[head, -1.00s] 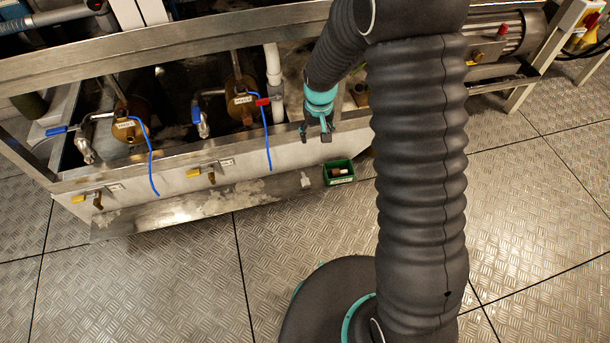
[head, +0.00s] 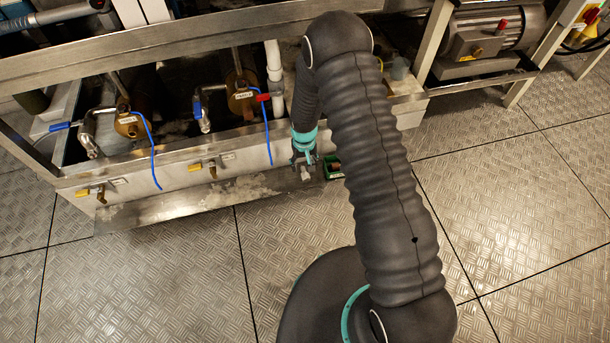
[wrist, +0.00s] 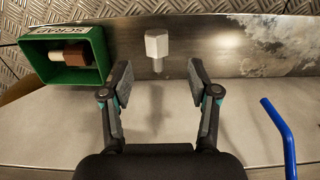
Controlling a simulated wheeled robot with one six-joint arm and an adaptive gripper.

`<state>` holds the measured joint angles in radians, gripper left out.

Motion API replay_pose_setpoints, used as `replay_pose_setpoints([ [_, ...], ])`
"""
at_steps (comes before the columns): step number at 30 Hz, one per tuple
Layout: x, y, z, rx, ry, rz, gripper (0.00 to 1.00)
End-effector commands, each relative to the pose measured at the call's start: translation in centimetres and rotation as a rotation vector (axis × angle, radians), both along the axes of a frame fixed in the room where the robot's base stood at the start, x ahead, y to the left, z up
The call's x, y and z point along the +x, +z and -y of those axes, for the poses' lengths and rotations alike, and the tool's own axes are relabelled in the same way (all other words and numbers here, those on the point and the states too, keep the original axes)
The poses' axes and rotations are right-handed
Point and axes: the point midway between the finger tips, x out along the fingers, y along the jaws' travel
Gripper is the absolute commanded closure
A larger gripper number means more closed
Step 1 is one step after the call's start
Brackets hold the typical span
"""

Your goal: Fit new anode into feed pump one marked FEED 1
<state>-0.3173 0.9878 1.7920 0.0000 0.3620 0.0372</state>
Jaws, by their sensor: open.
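A pale hex-headed piece with a short grey stem (wrist: 157,45) lies on the metal ledge; it also shows in the head view (head: 305,174). A brown-headed piece with a white stem (wrist: 70,54) lies in the green bin. I cannot tell by label which is the new anode. My gripper (head: 304,160) is open above the ledge; in the wrist view its fingers (wrist: 160,84) stand either side of the pale piece's stem end, apart from it. Two brass pumps, left (head: 128,125) and right (head: 240,97), carry labels too small to read.
The green bin (wrist: 104,72) stands left of the fingers, close to the left one. A blue hose (wrist: 280,135) is at the right. Valves with yellow handles (head: 195,166) line the frame front. The open floor (head: 190,270) is clear.

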Motion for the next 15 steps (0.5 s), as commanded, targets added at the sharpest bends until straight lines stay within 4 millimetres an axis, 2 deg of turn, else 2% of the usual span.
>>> replay_pose_setpoints([
  [7, -0.2, -1.5, 0.2, 0.000, 0.000, -0.001, 0.40],
  [15, -0.6, -5.1, 0.6, 0.000, 0.000, -0.001, 0.40],
])
